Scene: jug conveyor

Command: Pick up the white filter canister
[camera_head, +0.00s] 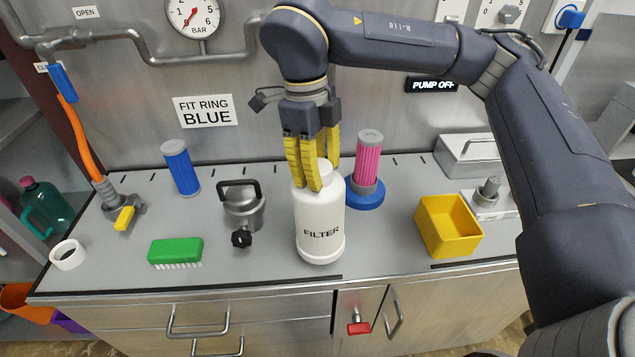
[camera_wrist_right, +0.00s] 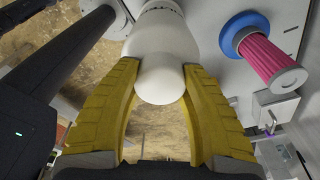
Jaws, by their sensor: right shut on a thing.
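The white filter canister (camera_head: 320,225), marked FILTER, is upright near the front middle of the grey bench in the head view. My right gripper (camera_head: 318,172) comes down from above with its yellow fingers shut on the canister's narrow top. In the right wrist view the canister's rounded white cap (camera_wrist_right: 160,78) sits between the two yellow fingers of my right gripper (camera_wrist_right: 160,90). I cannot tell for sure whether the canister's base touches the bench. My left gripper is not in view.
A pink filter on a blue base (camera_head: 366,165) stands just behind right of the canister. A steel housing (camera_head: 243,210) is to its left, with a green brush (camera_head: 175,251) and blue cylinder (camera_head: 180,168) further left. A yellow bin (camera_head: 447,226) is at right.

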